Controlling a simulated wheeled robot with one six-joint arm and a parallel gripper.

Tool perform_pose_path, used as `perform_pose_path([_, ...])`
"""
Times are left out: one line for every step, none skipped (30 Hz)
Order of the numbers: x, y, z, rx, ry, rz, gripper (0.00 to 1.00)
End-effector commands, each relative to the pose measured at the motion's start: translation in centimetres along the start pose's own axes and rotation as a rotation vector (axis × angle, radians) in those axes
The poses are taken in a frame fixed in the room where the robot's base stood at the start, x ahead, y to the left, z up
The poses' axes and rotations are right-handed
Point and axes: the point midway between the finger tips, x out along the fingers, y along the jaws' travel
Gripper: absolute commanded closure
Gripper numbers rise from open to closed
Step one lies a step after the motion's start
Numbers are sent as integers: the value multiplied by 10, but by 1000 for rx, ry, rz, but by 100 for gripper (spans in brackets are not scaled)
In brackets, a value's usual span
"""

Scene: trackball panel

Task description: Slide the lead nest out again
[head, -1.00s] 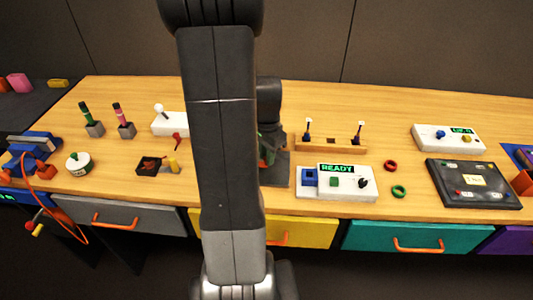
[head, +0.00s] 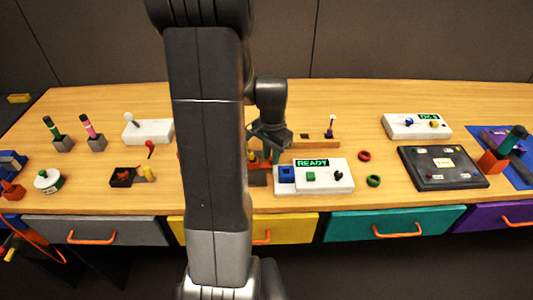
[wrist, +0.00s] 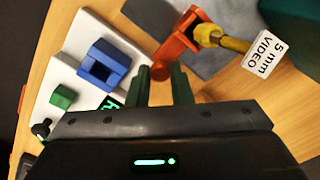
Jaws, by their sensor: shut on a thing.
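In the wrist view the two green fingers of my gripper (wrist: 161,75) are closed about the near end of an orange holder (wrist: 178,38). A yellow plug (wrist: 224,40) sits in the holder's upper part, with a white tag reading "5 mm VIDEO" (wrist: 264,54). I take this orange holder as the lead nest. In the head view my gripper (head: 271,150) is low over the table, just behind the left end of the READY panel (head: 335,181). My arm hides much of the area to its left.
The READY panel carries a blue square socket (head: 286,174), which in the wrist view (wrist: 104,66) is close left of my fingers. Red (head: 364,156) and green (head: 373,181) rings lie right of the panel. A wooden lever block (head: 322,143) stands behind. Open table lies between.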

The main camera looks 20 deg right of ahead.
Motion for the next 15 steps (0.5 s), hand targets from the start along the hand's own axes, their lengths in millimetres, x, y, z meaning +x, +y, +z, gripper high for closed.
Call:
perform_pose_path([-1, 1, -2, -1, 6, 1, 100])
perform_pose_path([-1, 1, -2, -2, 7, 1, 100])
perform_pose_path([-1, 1, -3, -2, 7, 1, 100])
perform_pose_path([-1, 1, -3, -2, 7, 1, 100])
perform_pose_path([-1, 1, -3, -2, 7, 1, 100])
perform_pose_path([-1, 1, -3, -2, 8, 1, 100])
perform_pose_path([-1, 1, -3, -2, 8, 1, 77])
perform_pose_path([-1, 1, -3, -2, 8, 1, 71])
perform_pose_path([-1, 1, -3, -1, 7, 1, 63])
perform_pose_path([-1, 1, -2, -1, 7, 1, 59])
perform_pose_path([-1, 1, -2, -1, 6, 1, 59])
perform_pose_path([-1, 1, -2, -1, 6, 2, 59])
perform_pose_path([-1, 1, -2, -1, 5, 2, 59])
perform_pose_path([-1, 1, -2, -1, 5, 2, 59])
perform_pose_path([-1, 1, -2, -1, 4, 2, 59])
